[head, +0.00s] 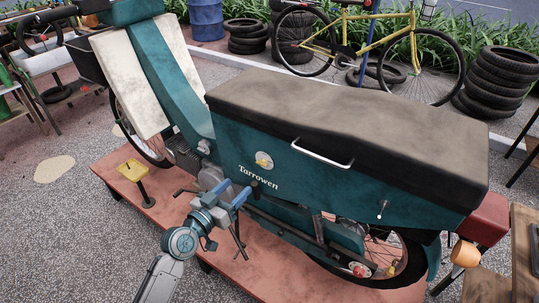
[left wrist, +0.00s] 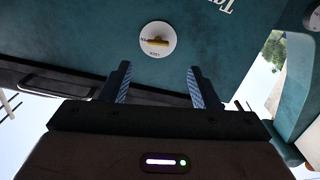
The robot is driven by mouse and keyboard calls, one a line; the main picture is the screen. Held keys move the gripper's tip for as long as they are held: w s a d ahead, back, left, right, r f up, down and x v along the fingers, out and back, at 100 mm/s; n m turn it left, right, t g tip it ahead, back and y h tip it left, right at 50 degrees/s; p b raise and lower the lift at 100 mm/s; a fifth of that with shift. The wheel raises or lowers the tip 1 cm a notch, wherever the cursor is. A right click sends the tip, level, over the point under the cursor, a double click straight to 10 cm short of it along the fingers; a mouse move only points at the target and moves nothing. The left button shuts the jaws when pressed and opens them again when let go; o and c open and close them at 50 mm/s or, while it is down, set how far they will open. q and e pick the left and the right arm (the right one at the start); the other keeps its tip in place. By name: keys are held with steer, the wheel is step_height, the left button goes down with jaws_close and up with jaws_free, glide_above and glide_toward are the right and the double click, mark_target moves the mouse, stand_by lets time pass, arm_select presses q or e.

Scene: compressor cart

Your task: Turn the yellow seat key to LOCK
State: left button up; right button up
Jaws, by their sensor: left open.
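The yellow seat key (head: 264,161) sits on a round white dial on the teal side panel of the scooter, above the word Tarrowen. In the left wrist view the key (left wrist: 157,41) is a short bar lying nearly level across the white dial (left wrist: 158,28). Small dark lettering lies at the dial's left and lower edges, too small to read surely. My left gripper (head: 236,191) is open and empty, below and left of the dial in the head view. In the left wrist view its two fingers stand apart, short of the key and not touching it. My right gripper is not in view.
The scooter stands on a red platform (head: 150,205). A long dark seat (head: 350,125) tops the panel, with a silver handle (head: 322,154) below it. A yellow pedal (head: 133,170) stands at left.

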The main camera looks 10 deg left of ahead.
mark_target(260, 164)
arm_select(q)
steer(key=x, duration=0.3)
steer(key=p+x, duration=0.1)
steer(key=x, duration=0.2)
steer(key=p+x, duration=0.1)
steer(key=x, duration=0.2)
steer(key=shift+w+d+r, duration=0.25)
steer(key=shift+r, duration=0.15)
steer(key=shift+w+d, duration=0.15)
steer(key=shift+w, duration=0.2)
steer(key=shift+f, duration=0.1)
steer(key=shift+c, duration=0.3)
steer(key=c, duration=0.9)
